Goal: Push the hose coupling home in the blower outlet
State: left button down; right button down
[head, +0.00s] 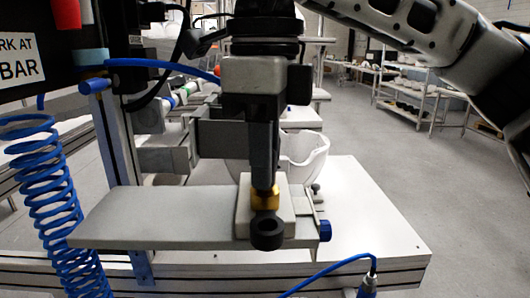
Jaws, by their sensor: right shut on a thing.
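My right gripper (263,182) points straight down at the middle of the head view, above a pale block on a grey shelf plate (160,217). It is shut on a small brass-coloured fitting (265,198), which I take to be the hose coupling. I cannot tell which part is the blower outlet, or how deep the fitting sits, because the fingers and ring hide the joint. My left gripper does not show.
A coiled blue hose (50,200) hangs at the left, beside a metal frame post (110,140). A blue knob (325,230) is at the plate's right end. A white helmet shell (308,150) stands behind the gripper. The white table (375,225) is bare at right.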

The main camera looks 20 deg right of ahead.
jog(key=shift+f, duration=0.1)
dwell(0.3)
jog(key=c, duration=1.2)
grip_release()
